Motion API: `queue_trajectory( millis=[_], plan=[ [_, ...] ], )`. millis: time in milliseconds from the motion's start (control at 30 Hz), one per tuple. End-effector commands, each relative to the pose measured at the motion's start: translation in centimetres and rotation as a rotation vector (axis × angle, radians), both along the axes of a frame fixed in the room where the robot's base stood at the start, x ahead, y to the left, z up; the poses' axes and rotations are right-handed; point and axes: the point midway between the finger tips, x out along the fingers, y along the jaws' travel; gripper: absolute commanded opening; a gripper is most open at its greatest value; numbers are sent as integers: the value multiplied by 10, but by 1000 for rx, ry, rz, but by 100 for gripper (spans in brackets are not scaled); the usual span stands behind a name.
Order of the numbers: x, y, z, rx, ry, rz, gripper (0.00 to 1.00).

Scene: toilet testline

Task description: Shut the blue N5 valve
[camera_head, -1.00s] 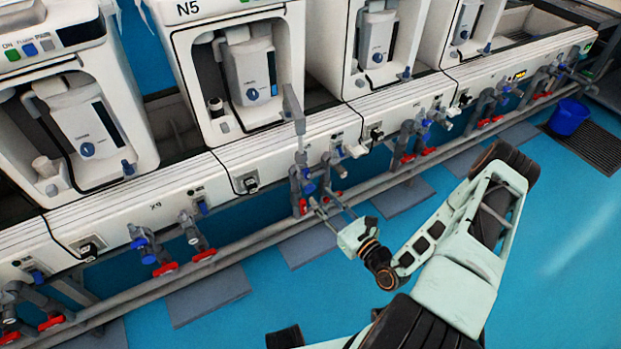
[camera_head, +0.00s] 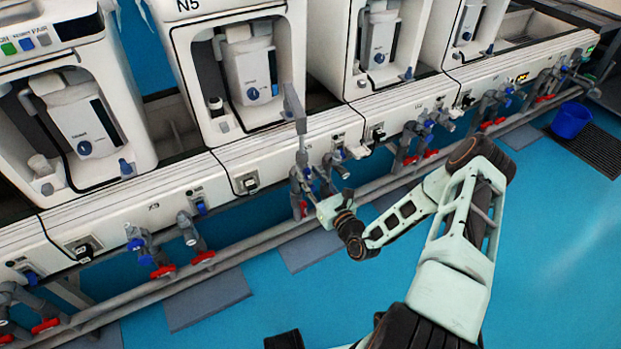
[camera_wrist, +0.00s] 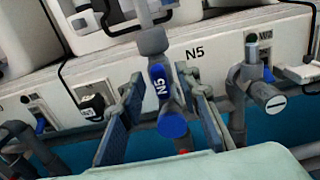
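In the head view the handle (camera_head: 307,173) is small and partly crowded by my fingers. My gripper (camera_wrist: 163,92) is open, with one finger pad on each side of the handle. Gaps show on both sides, so it does not appear clamped; contact on the right is hard to tell. My gripper (camera_head: 323,186) also shows in the head view.
A second tap (camera_wrist: 265,95) stands close to the right of my gripper. A grey pipe rail (camera_head: 230,248) runs along the bench, with red valves (camera_head: 203,257) on it. A blue bucket (camera_head: 571,120) stands far right. The blue floor in front is open.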

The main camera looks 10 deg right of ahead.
Motion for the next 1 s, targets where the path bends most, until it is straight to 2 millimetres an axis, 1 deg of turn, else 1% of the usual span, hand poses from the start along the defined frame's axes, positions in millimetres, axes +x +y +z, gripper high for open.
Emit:
queue_trajectory(
  millis=[233,500,800,1000],
  plan=[
    [1,0,0,0,0,0,30],
    [0,0,0,0,0,0,1],
    [0,0,1,10,3,0,0],
    [0,0,2,75,24,-1,0]
  ],
)
